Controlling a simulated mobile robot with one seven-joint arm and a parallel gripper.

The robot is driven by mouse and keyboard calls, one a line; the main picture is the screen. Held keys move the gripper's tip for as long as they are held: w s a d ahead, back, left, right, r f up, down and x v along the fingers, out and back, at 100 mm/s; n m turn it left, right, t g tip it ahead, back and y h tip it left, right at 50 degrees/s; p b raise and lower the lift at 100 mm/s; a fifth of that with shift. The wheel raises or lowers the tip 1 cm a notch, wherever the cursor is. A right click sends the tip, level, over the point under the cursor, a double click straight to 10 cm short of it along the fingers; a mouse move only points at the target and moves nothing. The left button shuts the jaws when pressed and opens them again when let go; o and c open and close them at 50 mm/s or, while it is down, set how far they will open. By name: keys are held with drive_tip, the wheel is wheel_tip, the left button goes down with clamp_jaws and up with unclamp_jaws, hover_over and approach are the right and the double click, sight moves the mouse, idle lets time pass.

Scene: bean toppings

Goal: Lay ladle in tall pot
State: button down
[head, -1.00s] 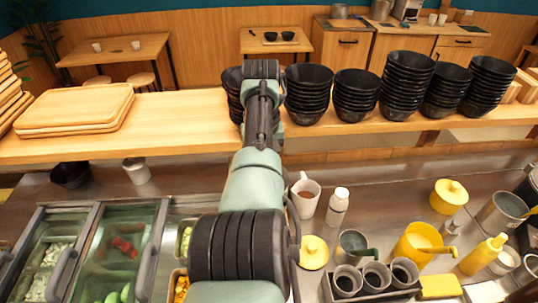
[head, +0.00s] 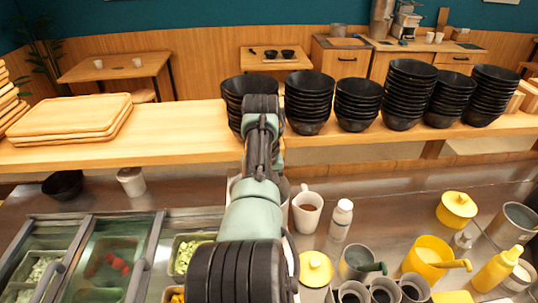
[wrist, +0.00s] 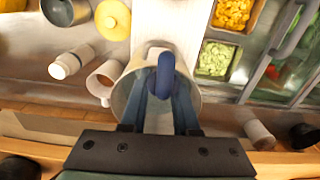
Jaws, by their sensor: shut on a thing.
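In the wrist view my gripper (wrist: 162,88) is shut on a dark blue rounded piece (wrist: 166,70), which looks like the end of the ladle's handle. The rest of the ladle is hidden beneath it. A pale grey metal pot (wrist: 126,92), apparently the tall pot, is directly below and around the fingers in this view. I cannot tell whether the ladle is inside it or above it. In the head view my arm hides the gripper, the ladle and most of the pot.
A white mug (head: 307,212) and a white bottle (head: 341,218) stand close right of my arm. A yellow lidded pot (head: 315,268) is nearer. Food bins (head: 110,262) are at left. Stacked black bowls (head: 308,98) line the wooden shelf (head: 190,128) beyond.

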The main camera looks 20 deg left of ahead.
drive_tip(key=c, duration=0.6)
unclamp_jaws()
drive_tip(key=shift+s+d+f, duration=0.1)
drive_tip(key=shift+s+f, duration=0.05)
drive_tip(key=shift+r, duration=0.3)
wheel_tip(320, 180, up, 12)
drive_tip(key=b, duration=0.3)
drive_tip(key=shift+r, duration=0.2)
